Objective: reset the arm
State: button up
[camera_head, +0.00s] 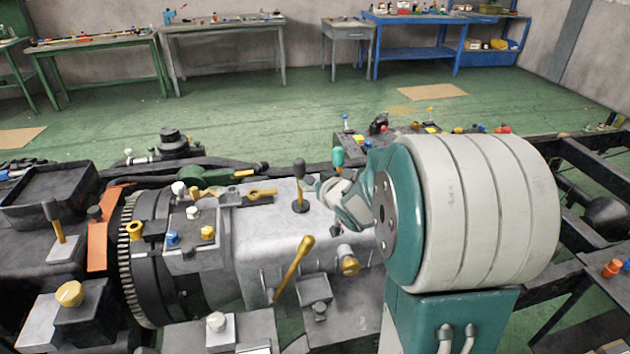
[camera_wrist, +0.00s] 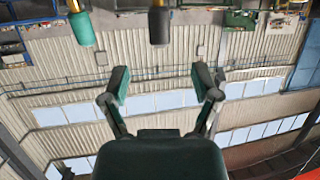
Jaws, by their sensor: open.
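My gripper (camera_wrist: 160,84) shows in the wrist view with its two green-padded fingers spread wide and nothing between them. In that view a lever with a teal knob (camera_wrist: 82,29) and one with a dark knob (camera_wrist: 158,26) hang in from the top edge, apart from the fingers. In the head view my arm's large grey and teal link fills the right, and a smaller pale and teal part of it sits over the grey gearbox housing (camera_head: 255,240). The dark-knobbed lever (camera_head: 299,172) stands just left of that part. The teal knob (camera_head: 338,157) is just behind it.
A yellow lever (camera_head: 293,268) rises from the housing's front. A toothed ring (camera_head: 130,255) and orange plate (camera_head: 104,232) lie left. Dark chassis rails (camera_head: 590,160) run right.

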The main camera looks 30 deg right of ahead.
jog(key=s+a+r+g, duration=0.1)
jog(key=s+a+g, duration=0.1)
jog(key=s+a, duration=0.3)
jog(key=s+a+r+g, duration=0.2)
jog(key=s+a, duration=0.4)
jog(key=s, duration=0.7)
jog(key=s+a+r+n+g+y, duration=0.1)
jog(key=s+a+g, duration=0.3)
jog(key=s, duration=0.5)
jog(key=shift+a+r, duration=0.45)
jog(key=shift+a, duration=0.65)
jog(key=shift+d, duration=0.1)
